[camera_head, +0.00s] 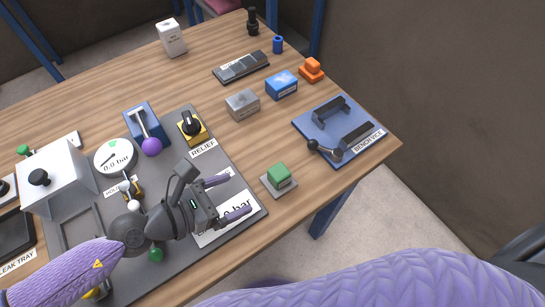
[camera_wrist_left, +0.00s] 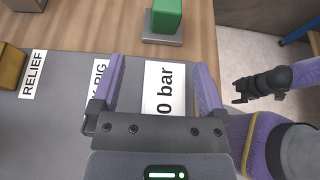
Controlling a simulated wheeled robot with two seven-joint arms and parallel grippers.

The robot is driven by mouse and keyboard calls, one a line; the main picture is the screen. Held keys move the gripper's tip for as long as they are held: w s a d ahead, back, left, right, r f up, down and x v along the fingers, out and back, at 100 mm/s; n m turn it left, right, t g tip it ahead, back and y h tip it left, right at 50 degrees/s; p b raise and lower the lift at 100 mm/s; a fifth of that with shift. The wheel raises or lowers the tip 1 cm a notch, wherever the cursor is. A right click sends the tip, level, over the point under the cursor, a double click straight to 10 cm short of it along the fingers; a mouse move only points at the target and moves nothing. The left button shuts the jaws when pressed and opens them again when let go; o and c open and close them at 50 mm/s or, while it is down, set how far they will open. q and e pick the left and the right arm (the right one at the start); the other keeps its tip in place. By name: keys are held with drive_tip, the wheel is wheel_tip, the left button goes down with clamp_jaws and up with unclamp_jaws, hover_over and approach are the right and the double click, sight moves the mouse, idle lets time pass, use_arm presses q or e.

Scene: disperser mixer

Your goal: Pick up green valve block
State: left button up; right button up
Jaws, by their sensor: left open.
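The green valve block (camera_head: 280,175) sits on a small grey base plate on the wooden table, right of the dark panel. In the left wrist view the green block (camera_wrist_left: 167,16) is at the top, partly cut off by the frame edge. My left gripper (camera_head: 236,195) is open and empty over the panel's right part, left of the block and apart from it. In the left wrist view, its purple fingers (camera_wrist_left: 158,66) point toward the block, with the "0 bar" label between them. My right gripper (camera_wrist_left: 262,84) appears dark and small at the right of that view; its jaws are unclear.
A blue bench vice (camera_head: 350,128) stands at the table's right corner. A grey block (camera_head: 242,104), blue block (camera_head: 281,84) and orange part (camera_head: 312,69) lie farther back. The panel holds a gauge (camera_head: 115,157), levers and a relief knob (camera_head: 191,127). Bare wood surrounds the green block.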

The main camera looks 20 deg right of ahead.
sight(271, 179)
use_arm(q)
drive_tip(key=x, duration=0.8)
drive_tip(key=shift+s+d+r, duration=0.15)
drive_tip(key=shift+d+r, duration=0.15)
drive_tip(key=shift+d, duration=0.2)
clamp_jaws()
